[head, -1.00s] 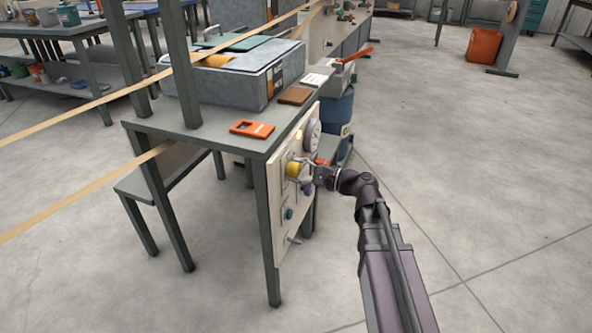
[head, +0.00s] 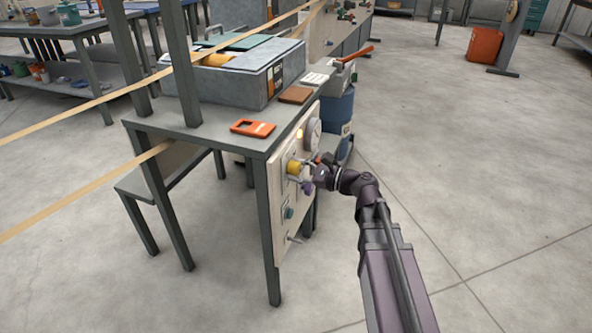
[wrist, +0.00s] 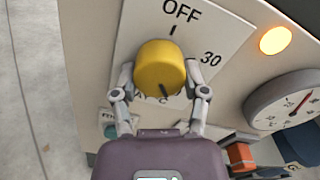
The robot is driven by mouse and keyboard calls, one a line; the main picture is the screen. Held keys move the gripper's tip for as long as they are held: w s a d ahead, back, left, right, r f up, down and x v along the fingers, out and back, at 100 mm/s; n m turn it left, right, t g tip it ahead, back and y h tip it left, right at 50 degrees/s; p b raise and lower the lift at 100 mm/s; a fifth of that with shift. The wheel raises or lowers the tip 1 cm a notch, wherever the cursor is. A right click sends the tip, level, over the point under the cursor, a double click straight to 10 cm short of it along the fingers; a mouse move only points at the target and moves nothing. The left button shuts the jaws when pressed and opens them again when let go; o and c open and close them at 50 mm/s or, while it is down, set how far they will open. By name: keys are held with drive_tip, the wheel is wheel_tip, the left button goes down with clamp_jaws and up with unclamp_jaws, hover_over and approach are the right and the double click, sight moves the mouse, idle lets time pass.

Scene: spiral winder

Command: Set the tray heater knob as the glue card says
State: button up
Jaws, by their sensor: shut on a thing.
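The yellow heater knob (wrist: 160,66) sits on a white dial plate in the wrist view. Its dark pointer line (wrist: 164,91) points down and slightly right, away from the OFF mark (wrist: 182,9) at the top. A 30 (wrist: 211,59) is printed on the right; lettering below the knob is mostly hidden by my gripper. My gripper (wrist: 160,77) is shut on the knob, one finger on each side. In the head view the knob (head: 294,167) is on the panel at the table's end, with my gripper (head: 301,174) at it. I cannot tell which card is the glue card.
A lit amber lamp (wrist: 275,40) and a round gauge (wrist: 288,100) are beside the dial. A teal button (head: 289,213) is lower on the panel.

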drive_tip(key=o, duration=1.1)
drive_tip(key=shift+o, duration=0.2)
drive_tip(key=shift+d, duration=0.15)
drive_tip(key=v, duration=1.1)
drive_tip(key=shift+s+d, duration=0.15)
drive_tip(key=shift+d, duration=0.25)
